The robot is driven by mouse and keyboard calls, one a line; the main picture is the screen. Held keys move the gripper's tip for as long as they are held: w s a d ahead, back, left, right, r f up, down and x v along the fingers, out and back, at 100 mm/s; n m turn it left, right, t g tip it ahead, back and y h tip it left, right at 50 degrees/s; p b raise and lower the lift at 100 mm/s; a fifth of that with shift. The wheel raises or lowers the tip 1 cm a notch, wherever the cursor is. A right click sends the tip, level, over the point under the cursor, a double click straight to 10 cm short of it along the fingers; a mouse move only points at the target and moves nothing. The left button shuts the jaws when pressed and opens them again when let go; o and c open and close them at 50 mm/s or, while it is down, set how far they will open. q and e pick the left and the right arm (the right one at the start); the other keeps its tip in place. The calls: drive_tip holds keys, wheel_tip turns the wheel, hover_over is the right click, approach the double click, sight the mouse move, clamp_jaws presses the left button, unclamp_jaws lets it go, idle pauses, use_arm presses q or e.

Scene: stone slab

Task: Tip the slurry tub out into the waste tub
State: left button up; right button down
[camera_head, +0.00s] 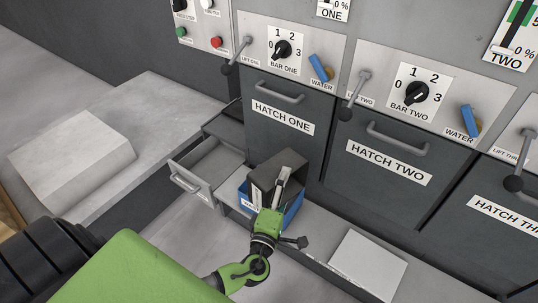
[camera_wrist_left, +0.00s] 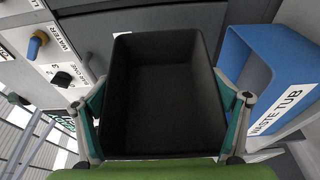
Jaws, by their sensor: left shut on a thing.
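The slurry tub, a dark grey box (camera_head: 278,168), is held by my left gripper (camera_head: 279,192) over the blue waste tub (camera_head: 293,216) in the head view. It looks tilted there. In the left wrist view the slurry tub (camera_wrist_left: 165,95) shows its open mouth and black inside, with a finger of my left gripper (camera_wrist_left: 162,128) on either side. I can make out no slurry in it. The waste tub (camera_wrist_left: 262,75), with its label, stands to its right in that view. The waste tub's inside is mostly hidden in the head view. My right gripper is not in view.
An open grey drawer (camera_head: 200,178) is just left of the tubs. Hatch one (camera_head: 285,118) and hatch two (camera_head: 385,165) are shut behind them. A white plate (camera_head: 368,265) lies on the ledge at right. A pale stone block (camera_head: 72,155) lies at left.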

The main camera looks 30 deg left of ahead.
use_arm(q)
drive_tip(key=w+a+n+y, duration=0.1)
drive_tip(key=w+a, duration=0.1)
drive_tip(key=w+a+n+y+p, duration=0.1)
drive_tip(key=w+a, duration=0.2)
drive_tip(key=shift+a+r+g, duration=0.1)
drive_tip(key=shift+a+g, duration=0.15)
drive_tip(key=shift+g, duration=0.15)
drive_tip(key=w+a+f+n+g+h+p, duration=0.1)
drive_tip(key=a+n+g+h+p, duration=0.3)
drive_tip(key=a+n, duration=0.5)
drive_tip(key=w+n+h+p, duration=0.1)
drive_tip(key=n+h+p, duration=0.1)
drive_tip(key=n+p, duration=0.1)
drive_tip(key=shift+f+n+h, duration=0.3)
drive_tip(key=shift+f+n, duration=0.05)
drive_tip(key=shift+n, duration=0.15)
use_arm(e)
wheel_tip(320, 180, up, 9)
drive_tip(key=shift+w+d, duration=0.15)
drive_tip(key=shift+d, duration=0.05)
